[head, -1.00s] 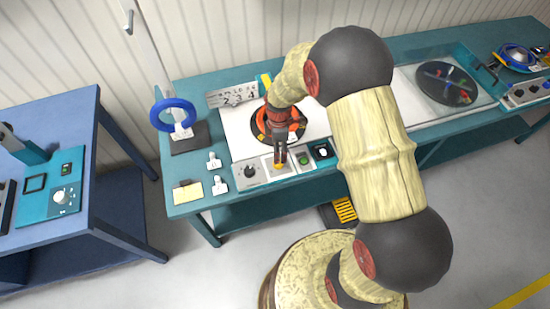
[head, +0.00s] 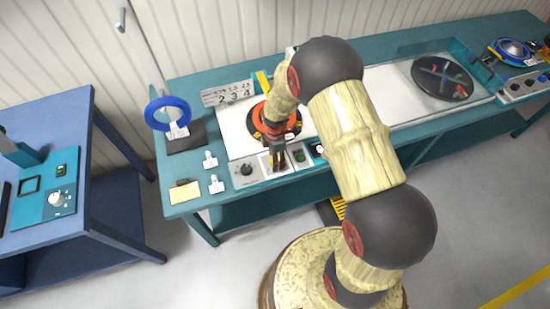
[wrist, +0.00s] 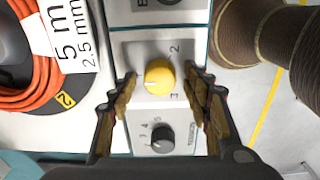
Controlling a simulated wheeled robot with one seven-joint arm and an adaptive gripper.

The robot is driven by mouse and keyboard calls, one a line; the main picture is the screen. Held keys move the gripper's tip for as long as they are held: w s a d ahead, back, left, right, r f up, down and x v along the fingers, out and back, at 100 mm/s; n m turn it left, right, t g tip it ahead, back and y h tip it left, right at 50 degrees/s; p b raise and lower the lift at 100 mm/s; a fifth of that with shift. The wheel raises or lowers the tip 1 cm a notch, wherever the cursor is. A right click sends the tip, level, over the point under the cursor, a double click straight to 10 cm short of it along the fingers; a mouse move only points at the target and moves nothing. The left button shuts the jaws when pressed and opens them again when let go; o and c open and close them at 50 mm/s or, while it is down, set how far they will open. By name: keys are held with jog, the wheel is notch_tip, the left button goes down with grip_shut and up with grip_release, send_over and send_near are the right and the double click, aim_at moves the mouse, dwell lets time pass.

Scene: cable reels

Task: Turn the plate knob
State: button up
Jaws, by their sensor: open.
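A round yellow knob (wrist: 159,77) with a pale pointer mark sits on a light panel plate (wrist: 136,52), with the numbers 2 and 3 beside it. My gripper (wrist: 160,88) is open, with one finger on each side of the yellow knob; contact with it cannot be made out. A black knob (wrist: 162,138) with a number scale sits lower in the wrist view; its label is hard to read. In the head view my gripper (head: 278,160) points down over the panel at the bench's front edge and hides the yellow knob. The black knob (head: 246,170) shows to its left.
A blue ring on a stand (head: 167,113) and white tags (head: 215,184) are to the left.

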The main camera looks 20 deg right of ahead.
jog(key=shift+c, duration=0.2)
jog(key=c, duration=1.1)
